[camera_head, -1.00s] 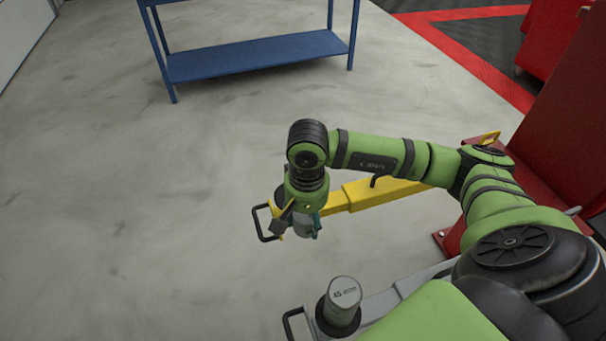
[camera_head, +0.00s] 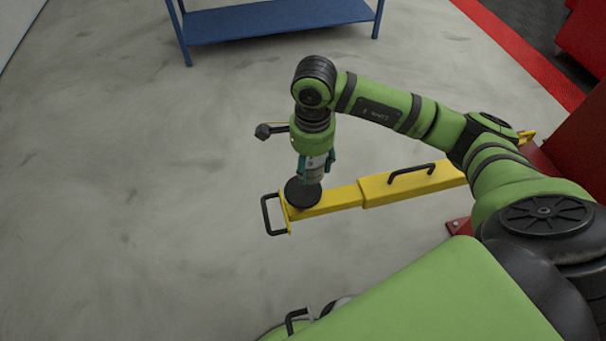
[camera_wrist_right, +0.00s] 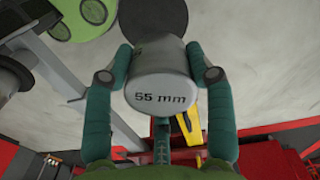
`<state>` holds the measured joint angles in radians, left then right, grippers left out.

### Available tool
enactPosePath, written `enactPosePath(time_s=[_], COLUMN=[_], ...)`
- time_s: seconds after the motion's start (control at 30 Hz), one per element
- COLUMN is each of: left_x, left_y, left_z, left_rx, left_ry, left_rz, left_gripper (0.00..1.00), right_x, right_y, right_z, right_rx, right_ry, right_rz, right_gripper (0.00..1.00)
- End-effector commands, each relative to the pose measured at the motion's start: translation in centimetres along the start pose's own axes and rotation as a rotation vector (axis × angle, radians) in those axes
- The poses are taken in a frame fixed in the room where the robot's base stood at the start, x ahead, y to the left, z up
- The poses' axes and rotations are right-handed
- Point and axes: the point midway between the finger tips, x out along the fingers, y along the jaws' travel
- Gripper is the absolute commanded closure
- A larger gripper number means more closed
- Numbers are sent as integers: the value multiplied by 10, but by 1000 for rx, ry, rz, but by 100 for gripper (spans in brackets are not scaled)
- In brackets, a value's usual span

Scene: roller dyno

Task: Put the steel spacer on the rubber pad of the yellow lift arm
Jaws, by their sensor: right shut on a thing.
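My right gripper (camera_head: 316,163) points down and is shut on the steel spacer (camera_head: 314,174), a grey cylinder. The right wrist view shows the spacer (camera_wrist_right: 161,88) between the teal fingers, its "55 mm" marking facing the camera. The black round rubber pad (camera_head: 301,195) lies on the left end of the yellow lift arm (camera_head: 345,196). In the head view the spacer's lower end overlaps the pad's back right part. The pad (camera_wrist_right: 152,18) also shows beyond the spacer in the wrist view. I cannot tell whether they touch. My left gripper is out of view.
Black handles (camera_head: 270,214) stick out from the yellow arm's end and top (camera_head: 411,174). A red lift post (camera_head: 560,150) stands at the right. A blue shelf table (camera_head: 275,20) stands at the back. The floor on the left is clear.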

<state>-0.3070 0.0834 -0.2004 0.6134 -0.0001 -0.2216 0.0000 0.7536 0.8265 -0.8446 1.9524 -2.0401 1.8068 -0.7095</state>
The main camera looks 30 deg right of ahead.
Motion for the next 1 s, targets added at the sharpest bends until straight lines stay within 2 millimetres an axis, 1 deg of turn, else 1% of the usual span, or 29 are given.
enactPosePath(time_s=[0.03,0.17,0.27,0.4,0.5,0.77,0.9,0.93,0.97,1.0], left_x=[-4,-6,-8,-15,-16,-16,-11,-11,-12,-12], left_y=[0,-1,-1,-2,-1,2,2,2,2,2], left_z=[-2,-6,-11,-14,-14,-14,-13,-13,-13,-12], left_rx=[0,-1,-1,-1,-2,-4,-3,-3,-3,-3], left_ry=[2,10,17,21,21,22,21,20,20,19], left_rz=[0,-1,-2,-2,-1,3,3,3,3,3], left_gripper=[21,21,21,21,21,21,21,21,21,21], right_x=[2,10,17,38,49,52,56,56,55,55], right_y=[-1,-1,-1,0,-1,-2,-2,-2,-2,-1], right_z=[8,18,20,20,20,20,19,19,19,19], right_rx=[-2,0,2,2,1,-1,-1,-1,-1,-1], right_ry=[-2,-1,0,1,0,0,1,1,1,1], right_rz=[1,-1,0,3,0,-4,-3,-2,-2,-1], right_gripper=[93,93,93,93,93,93,93,41,29,21])
